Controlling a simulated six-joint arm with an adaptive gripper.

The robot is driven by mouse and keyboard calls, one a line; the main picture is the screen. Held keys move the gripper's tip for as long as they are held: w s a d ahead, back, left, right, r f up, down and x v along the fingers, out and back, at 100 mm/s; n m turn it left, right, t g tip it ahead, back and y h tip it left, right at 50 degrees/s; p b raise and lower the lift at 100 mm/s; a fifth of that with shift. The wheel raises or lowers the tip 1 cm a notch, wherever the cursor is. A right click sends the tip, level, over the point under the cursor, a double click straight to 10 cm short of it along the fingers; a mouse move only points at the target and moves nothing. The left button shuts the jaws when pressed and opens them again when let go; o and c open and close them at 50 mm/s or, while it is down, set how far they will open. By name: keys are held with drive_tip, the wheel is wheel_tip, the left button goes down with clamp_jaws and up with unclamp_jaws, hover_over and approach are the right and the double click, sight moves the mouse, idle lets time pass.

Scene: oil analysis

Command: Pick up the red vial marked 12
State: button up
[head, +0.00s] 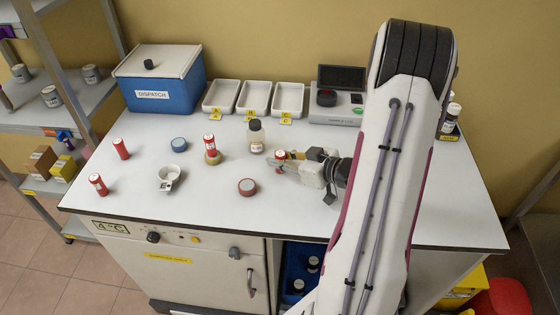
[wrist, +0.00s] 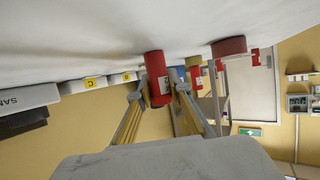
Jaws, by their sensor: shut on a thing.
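A red vial (head: 280,156) with a pale top is between the fingers of my gripper (head: 283,163), at the middle right of the white bench. In the wrist view this red vial (wrist: 155,75) shows between the two yellow-and-grey fingers (wrist: 157,97), with a white label strip on its side. My gripper is shut on it. Its number cannot be read. Other red vials stand apart: one at the left back (head: 121,148), one at the left front (head: 97,184), and one on a tan round base (head: 210,144). Their numbers are too small to read.
Behind are a blue DISPATCH box (head: 162,93), white trays (head: 254,97) and a device (head: 336,108).

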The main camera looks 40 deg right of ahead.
sight(280, 153)
drive_tip(key=shift+r, duration=0.2)
drive_tip(key=shift+r, duration=4.8)
